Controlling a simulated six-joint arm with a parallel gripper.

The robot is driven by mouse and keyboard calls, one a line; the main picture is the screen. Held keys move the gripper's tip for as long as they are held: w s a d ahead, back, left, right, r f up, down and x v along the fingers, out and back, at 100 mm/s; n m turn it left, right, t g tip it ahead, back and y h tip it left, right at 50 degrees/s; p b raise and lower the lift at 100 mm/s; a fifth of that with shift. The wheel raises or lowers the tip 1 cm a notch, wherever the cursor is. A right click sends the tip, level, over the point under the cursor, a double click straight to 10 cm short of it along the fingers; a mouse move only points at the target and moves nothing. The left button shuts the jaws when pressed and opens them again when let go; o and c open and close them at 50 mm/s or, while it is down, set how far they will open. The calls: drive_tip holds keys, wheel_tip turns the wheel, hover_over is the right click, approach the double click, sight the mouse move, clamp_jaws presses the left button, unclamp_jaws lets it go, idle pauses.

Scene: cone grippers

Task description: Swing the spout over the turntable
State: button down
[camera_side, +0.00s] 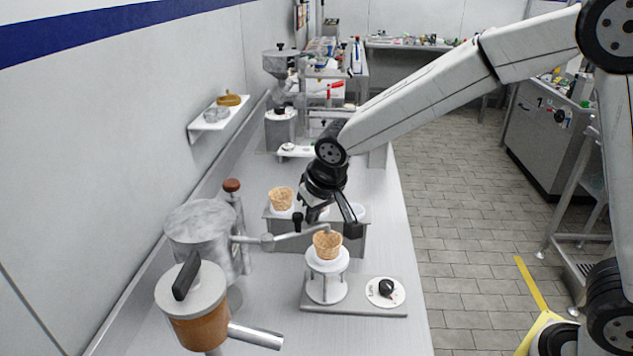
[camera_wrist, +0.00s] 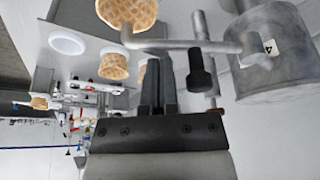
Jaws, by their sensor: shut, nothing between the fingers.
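The spout (camera_side: 290,237) is a thin grey pipe reaching right from a mottled grey drum (camera_side: 200,232). Its bent end is at the waffle cup (camera_side: 327,247) on the white turntable (camera_side: 327,284), appearing over the cup's rim. A black handle (camera_side: 297,219) stands on the spout. My gripper (camera_side: 314,214) is beside this handle, just above the pipe. In the wrist view my gripper (camera_wrist: 158,64) is shut and empty, its fingers next to the black handle (camera_wrist: 202,76) with a gap between. The spout (camera_wrist: 160,44) crosses past the fingertips there.
A rack (camera_side: 353,240) with another waffle cup (camera_side: 281,198) stands just behind. A tan canister (camera_side: 192,315) with a grey lid is at front left. A dial (camera_side: 386,291) sits right of the turntable. A wall shelf (camera_side: 209,126) is at left. The counter's front right is clear.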

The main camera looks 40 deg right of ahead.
drive_tip(key=v, duration=0.9)
drive_tip(key=shift+a+r, duration=0.2)
drive_tip(key=shift+a, duration=0.15)
drive_tip(key=shift+s+d+f, duration=0.1)
drive_tip(key=s+d+f+g, duration=0.1)
drive_tip(key=s+d+f, duration=1)
drive_tip(key=s+f, duration=0.3)
drive_tip(key=shift+d+f, duration=0.35)
drive_tip(key=shift+d, duration=0.05)
